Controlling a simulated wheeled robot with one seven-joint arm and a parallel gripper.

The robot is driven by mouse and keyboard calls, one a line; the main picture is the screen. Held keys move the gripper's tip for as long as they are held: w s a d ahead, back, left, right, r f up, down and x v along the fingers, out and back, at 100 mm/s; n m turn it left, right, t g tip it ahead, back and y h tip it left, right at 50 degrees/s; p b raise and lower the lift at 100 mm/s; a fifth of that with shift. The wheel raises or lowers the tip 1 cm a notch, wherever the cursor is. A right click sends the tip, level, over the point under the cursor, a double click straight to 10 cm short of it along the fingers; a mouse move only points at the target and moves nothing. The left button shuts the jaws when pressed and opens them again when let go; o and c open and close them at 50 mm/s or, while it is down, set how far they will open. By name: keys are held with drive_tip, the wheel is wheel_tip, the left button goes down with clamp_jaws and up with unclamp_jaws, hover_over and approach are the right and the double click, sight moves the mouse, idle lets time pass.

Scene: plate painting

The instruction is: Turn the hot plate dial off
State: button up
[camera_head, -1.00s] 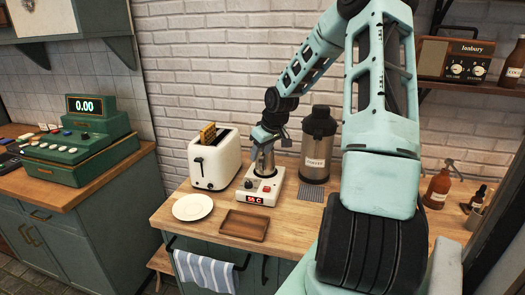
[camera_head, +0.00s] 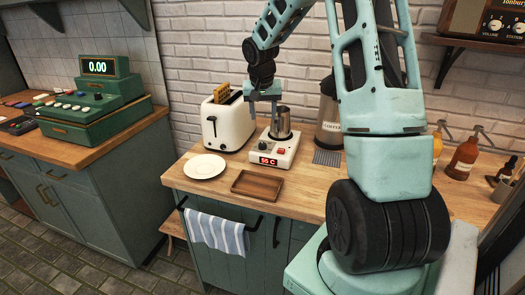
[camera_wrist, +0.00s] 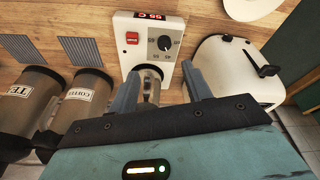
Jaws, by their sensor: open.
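The white hot plate (camera_head: 285,156) stands on the wooden counter, its red display reading 55 C. Its black dial (camera_wrist: 165,43) shows clearly in the wrist view, beside a red switch (camera_wrist: 132,38); the pointer's exact setting is too small to read. A metal cup (camera_head: 281,122) stands upright on the hot plate; in the wrist view it is partly hidden by my gripper. My gripper (camera_head: 263,107) is open and empty, above the hot plate, just left of the cup. In the wrist view its two fingers (camera_wrist: 162,84) point toward the dial, apart from it.
A coffee canister (camera_head: 329,128) stands to the right. A white plate (camera_head: 204,166) and a wooden tray (camera_head: 257,184) lie in front. A striped towel (camera_head: 215,229) hangs below the counter edge.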

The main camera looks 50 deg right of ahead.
drive_tip(key=w+a+r+m+h+b, duration=0.1)
drive_tip(key=w+a+m+h+b, duration=0.15)
drive_tip(key=m, duration=0.25)
drive_tip(key=m+g+p, duration=0.1)
drive_tip(key=m+p, duration=0.1)
approach(262, 144)
drive_tip(key=shift+y, duration=0.25)
drive_tip(key=x, duration=0.8)
drive_tip(key=shift+s+d, duration=0.15)
drive_tip(key=shift+d, duration=0.05)
drive_tip(key=c, duration=1)
